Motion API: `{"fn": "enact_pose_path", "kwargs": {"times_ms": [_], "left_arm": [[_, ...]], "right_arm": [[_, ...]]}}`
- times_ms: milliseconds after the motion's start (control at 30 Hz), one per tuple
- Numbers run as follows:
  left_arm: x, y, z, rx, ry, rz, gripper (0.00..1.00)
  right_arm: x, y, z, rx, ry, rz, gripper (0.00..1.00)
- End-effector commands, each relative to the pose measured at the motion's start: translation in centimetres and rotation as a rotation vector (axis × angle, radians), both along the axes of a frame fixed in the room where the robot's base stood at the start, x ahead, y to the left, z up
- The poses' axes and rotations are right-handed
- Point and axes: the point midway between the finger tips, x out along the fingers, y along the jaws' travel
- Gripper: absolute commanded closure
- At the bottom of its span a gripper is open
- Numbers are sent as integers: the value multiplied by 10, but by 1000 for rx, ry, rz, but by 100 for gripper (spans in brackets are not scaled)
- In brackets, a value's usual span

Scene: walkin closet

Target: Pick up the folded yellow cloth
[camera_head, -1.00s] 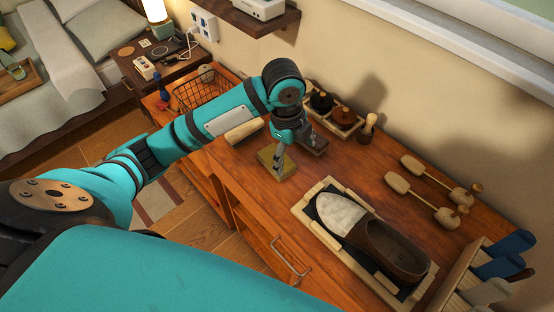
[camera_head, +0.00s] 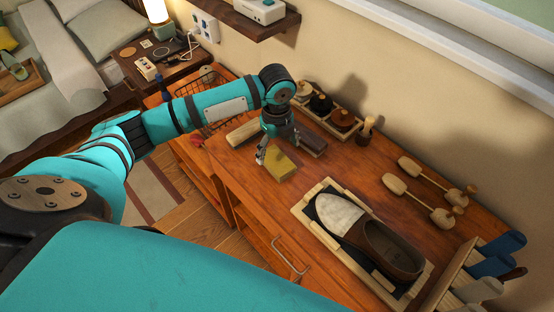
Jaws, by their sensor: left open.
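The folded yellow cloth (camera_head: 282,166) lies flat on the wooden dresser top, left of the shoe, as a small thick square. My left gripper (camera_head: 265,157) points down at the cloth's left edge, with its fingers open. Its visible fingertip covers part of that edge. I cannot tell whether it touches the cloth, and the other finger is not clear. Nothing shows between the fingers. My right gripper is not in view.
A brown shoe (camera_head: 388,248) rests on a wood-framed tray (camera_head: 312,222) to the right. A dark brush (camera_head: 312,141) lies behind the cloth, and a pale wooden one (camera_head: 243,132) lies left. Round tins (camera_head: 341,118) stand by the wall. Bare wood lies in front of the cloth.

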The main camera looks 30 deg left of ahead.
Motion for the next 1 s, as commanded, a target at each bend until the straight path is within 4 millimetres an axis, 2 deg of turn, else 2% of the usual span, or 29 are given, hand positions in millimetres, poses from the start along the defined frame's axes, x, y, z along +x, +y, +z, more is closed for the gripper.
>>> {"fn": "enact_pose_path", "kwargs": {"times_ms": [233, 367, 500, 767, 833, 1000], "left_arm": [[0, 0, -17, 0, 3, 1, 12], [2, 1, -37, 0, 3, 2, 12], [3, 1, -55, 1, 1, 0, 12], [3, 1, -60, 1, -2, -1, 12], [3, 1, -60, 1, -2, -1, 17], [3, 1, -60, 1, -1, 0, 39]], "right_arm": [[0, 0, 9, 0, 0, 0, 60], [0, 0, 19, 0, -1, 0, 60], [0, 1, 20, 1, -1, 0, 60], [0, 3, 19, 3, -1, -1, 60], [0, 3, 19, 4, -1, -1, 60], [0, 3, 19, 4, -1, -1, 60]]}}
